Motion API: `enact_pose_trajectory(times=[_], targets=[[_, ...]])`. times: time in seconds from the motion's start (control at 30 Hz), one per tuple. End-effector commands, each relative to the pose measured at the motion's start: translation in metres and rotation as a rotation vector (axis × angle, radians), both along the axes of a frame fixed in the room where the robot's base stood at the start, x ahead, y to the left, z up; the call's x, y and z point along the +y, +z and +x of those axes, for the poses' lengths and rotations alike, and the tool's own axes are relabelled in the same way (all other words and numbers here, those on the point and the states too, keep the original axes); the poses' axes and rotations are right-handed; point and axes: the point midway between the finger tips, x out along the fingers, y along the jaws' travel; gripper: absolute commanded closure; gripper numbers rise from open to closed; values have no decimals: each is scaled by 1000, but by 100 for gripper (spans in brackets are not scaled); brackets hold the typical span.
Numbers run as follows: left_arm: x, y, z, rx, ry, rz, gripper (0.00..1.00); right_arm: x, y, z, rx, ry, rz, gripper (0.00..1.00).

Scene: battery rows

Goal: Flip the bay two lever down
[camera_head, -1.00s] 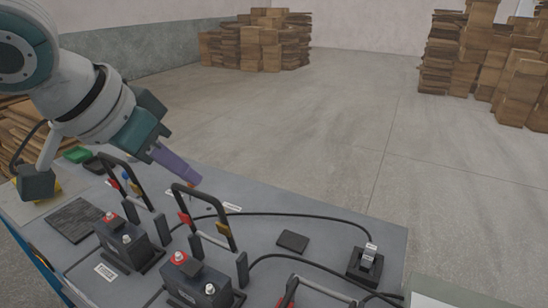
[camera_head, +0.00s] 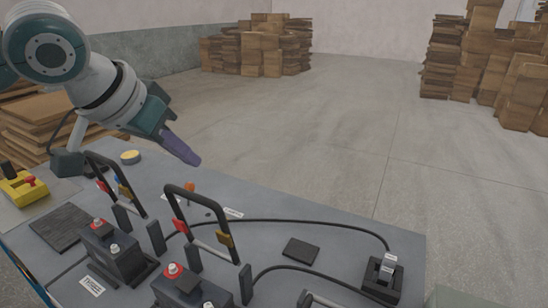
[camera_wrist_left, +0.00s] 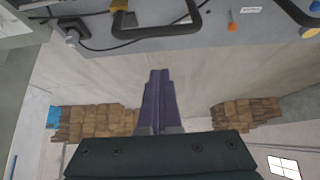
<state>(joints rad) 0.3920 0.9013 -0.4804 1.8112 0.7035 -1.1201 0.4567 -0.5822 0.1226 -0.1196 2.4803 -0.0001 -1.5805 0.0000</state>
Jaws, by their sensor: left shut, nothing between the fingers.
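Two black U-shaped levers stand raised on the grey bench (camera_head: 300,225): a left one (camera_head: 118,166) and a middle one (camera_head: 188,192), each behind a black battery block. I cannot read which bay is two. A third lever (camera_head: 330,302) shows only partly at the bottom edge. My left gripper (camera_head: 193,159) has purple fingers, shut and empty, above and behind the middle lever, apart from it. In the left wrist view the shut fingers (camera_wrist_left: 157,78) point towards a black lever loop (camera_wrist_left: 160,32), with a gap between. My right gripper is not in view.
Battery blocks (camera_head: 112,250) with red caps stand at the front. Black cables run to a socket block (camera_head: 381,277) at the right. A flat black pad (camera_head: 300,250) lies mid-bench. A yellow box (camera_head: 24,188) sits at the left.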

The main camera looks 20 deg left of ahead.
Motion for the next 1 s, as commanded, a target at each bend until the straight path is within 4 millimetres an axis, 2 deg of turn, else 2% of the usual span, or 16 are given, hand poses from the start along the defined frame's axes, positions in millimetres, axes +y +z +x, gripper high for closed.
enact_pose_trajectory(times=[0.1,0.4,0.5,0.7,1.0], targets=[[-2,-20,15,1,3,-3,100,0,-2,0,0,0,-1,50],[-4,-56,42,0,1,0,100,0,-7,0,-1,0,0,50],[-1,-50,24,4,-2,4,100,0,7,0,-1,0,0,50],[0,-51,5,2,-2,3,100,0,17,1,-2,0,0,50],[0,-53,0,-1,-1,2,100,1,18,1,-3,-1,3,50]])
